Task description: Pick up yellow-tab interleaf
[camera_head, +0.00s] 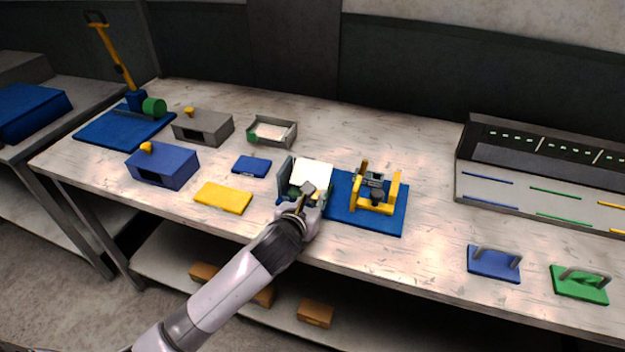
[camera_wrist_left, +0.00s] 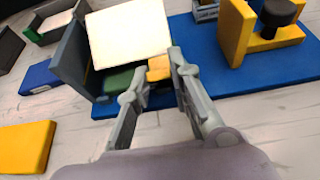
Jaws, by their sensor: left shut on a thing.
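The yellow-tab interleaf is a white sheet (camera_head: 313,173) with a small yellow tab; in the left wrist view the white sheet (camera_wrist_left: 125,35) is tilted above a grey upright-walled holder (camera_wrist_left: 70,62). The yellow tab (camera_wrist_left: 159,68) lies between the fingertips. My left gripper (camera_head: 306,190) is shut on the tab, at the front edge of the sheet. A green piece (camera_wrist_left: 117,79) shows under the sheet. How far the sheet is off the holder I cannot tell. My right gripper is not in view.
A blue base (camera_head: 392,222) with a yellow frame (camera_head: 372,207) stands just right of the holder. A yellow block (camera_head: 222,197), a blue pad (camera_head: 251,166) and a grey tray (camera_head: 272,131) are to the left. The table right of the blue base is clear up to a blue handled plate (camera_head: 493,264).

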